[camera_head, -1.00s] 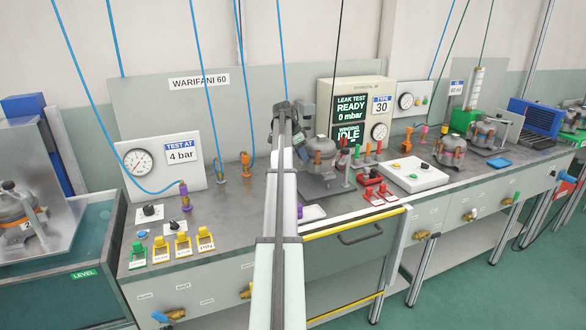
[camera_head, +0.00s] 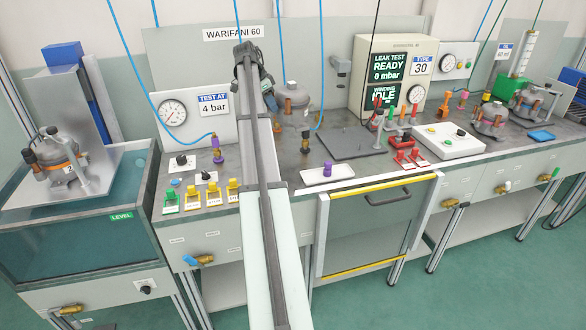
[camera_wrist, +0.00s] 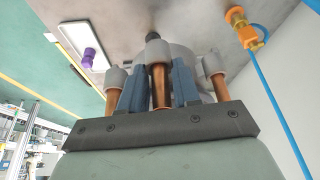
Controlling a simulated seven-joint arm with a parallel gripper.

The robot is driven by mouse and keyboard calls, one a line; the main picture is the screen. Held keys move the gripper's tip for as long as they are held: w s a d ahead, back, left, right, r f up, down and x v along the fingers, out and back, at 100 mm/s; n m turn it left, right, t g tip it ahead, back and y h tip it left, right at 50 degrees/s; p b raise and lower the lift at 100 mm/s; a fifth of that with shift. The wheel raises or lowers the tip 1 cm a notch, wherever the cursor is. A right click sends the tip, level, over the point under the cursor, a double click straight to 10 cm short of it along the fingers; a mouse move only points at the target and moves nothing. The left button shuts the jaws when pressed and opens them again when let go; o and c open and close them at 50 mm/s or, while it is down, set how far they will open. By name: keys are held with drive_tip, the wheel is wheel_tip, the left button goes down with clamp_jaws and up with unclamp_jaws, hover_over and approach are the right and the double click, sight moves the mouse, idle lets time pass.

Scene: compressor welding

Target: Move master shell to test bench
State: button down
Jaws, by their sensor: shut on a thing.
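The grey shell with copper-coloured tubes (camera_head: 291,103) is left of the dark fixture plate (camera_head: 352,143) in the head view, near the Warifani 60 panel. My gripper (camera_wrist: 157,85) has two blue-grey fingers on either side of the middle copper tube, shut on the shell. In the wrist view the shell's grey body (camera_wrist: 178,62) is behind the tubes and partly hidden. In the head view my arm hides much of the gripper. The grey bench top (camera_head: 290,168) lies below; I cannot tell the shell's exact height above it.
A white tray (camera_head: 343,172) with a purple plug (camera_head: 327,168) lies near the bench front. An orange fitting with a blue hose (camera_wrist: 245,32) is close by on the right in the wrist view. A water tank (camera_head: 75,235) with another shell (camera_head: 62,158) stands left. Several blue hoses hang above.

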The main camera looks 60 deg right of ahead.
drive_tip(key=a+f+n, duration=0.2)
drive_tip(key=a+f, duration=0.1)
drive_tip(key=a, duration=1.1)
drive_tip(key=shift+t, duration=0.4)
drive_tip(key=shift+s+f, duration=0.2)
drive_tip(key=shift+f, duration=2.3)
drive_tip(key=shift+s+f, duration=0.2)
drive_tip(key=shift+f, duration=2.3)
drive_tip(key=shift+f+n, duration=0.15)
drive_tip(key=shift+n, duration=0.15)
drive_tip(key=c, duration=0.8)
unclamp_jaws()
drive_tip(key=v, duration=1.2)
drive_tip(key=shift+a, duration=0.25)
